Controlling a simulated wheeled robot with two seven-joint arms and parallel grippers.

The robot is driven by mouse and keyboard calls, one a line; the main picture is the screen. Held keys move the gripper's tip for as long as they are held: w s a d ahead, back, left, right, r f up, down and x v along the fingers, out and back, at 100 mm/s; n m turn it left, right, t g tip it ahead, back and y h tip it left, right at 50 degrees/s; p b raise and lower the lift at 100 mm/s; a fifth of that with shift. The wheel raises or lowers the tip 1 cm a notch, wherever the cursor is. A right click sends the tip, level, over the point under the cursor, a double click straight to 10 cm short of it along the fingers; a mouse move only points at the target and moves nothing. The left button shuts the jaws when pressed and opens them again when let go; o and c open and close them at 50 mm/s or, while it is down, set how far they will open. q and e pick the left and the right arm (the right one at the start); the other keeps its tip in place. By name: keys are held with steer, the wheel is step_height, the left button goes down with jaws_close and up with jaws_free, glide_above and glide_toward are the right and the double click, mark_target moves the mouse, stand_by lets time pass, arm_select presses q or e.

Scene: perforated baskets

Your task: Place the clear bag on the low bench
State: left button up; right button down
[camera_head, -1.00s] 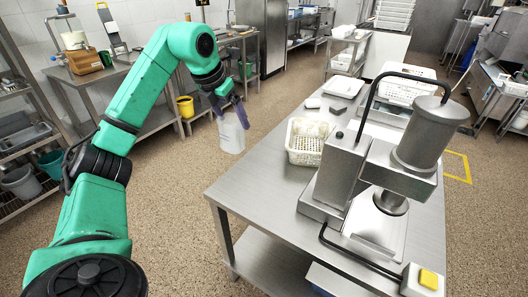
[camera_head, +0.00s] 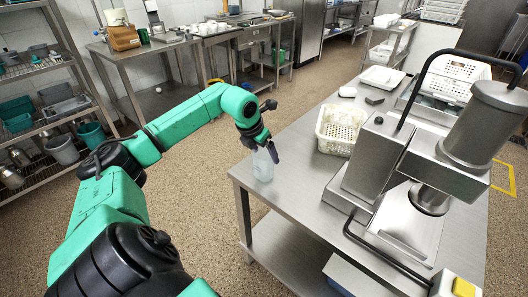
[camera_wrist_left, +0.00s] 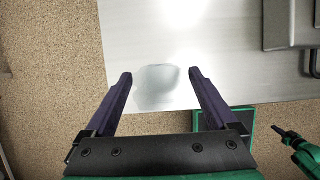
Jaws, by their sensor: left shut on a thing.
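The clear bag (camera_head: 263,167) is a pale, see-through pouch hanging below my left gripper (camera_head: 272,152) in the head view. The gripper is shut on its top. In the left wrist view the bag (camera_wrist_left: 157,86) shows between the two dark fingers of the left gripper (camera_wrist_left: 160,78). The bag overlaps the left edge of a steel bench (camera_head: 300,190) in the head view; whether it touches the top I cannot tell. A green arm part with a dark end (camera_wrist_left: 287,135), apparently my right gripper, shows at the lower right of the left wrist view.
A white perforated basket (camera_head: 337,130) and a steel press (camera_head: 400,165) stand on the bench. A white tray (camera_head: 383,77) lies farther back. The bench's left front top is bare. Another steel table (camera_head: 150,50) stands along the back wall.

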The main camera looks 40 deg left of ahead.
arm_select(q)
steer(key=o, duration=1.4)
steer(key=shift+f, duration=0.1)
steer(key=shift+r, duration=0.2)
steer(key=b+v, duration=0.2)
steer(key=v, duration=1)
